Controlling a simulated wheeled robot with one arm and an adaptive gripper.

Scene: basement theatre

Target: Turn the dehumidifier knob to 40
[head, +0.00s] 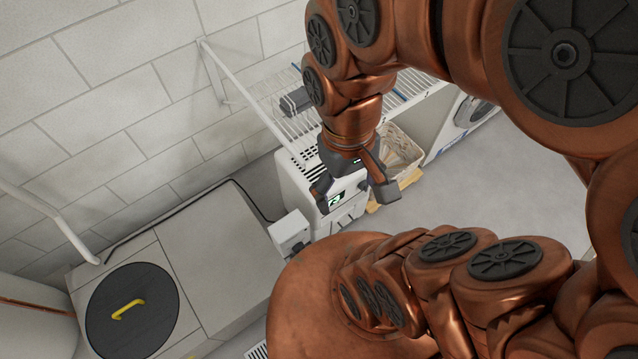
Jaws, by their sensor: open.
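The dehumidifier looks to be the white upright unit (293,183) on the floor by the wall, with dark vent slots on top. A small lit green-and-white display (336,200) shows on its front. I cannot make out the knob or any number setting; my gripper covers part of the unit. My gripper (354,195) hangs in front of the unit's upper front, its two dark fingers spread apart with nothing between them. The display shows between the fingers. I cannot tell whether either finger touches the unit.
A white wire shelf (268,112) runs along the wall above the unit. A crate (402,156) stands right of it, near a white front-loading machine (468,118). Floor at right is clear.

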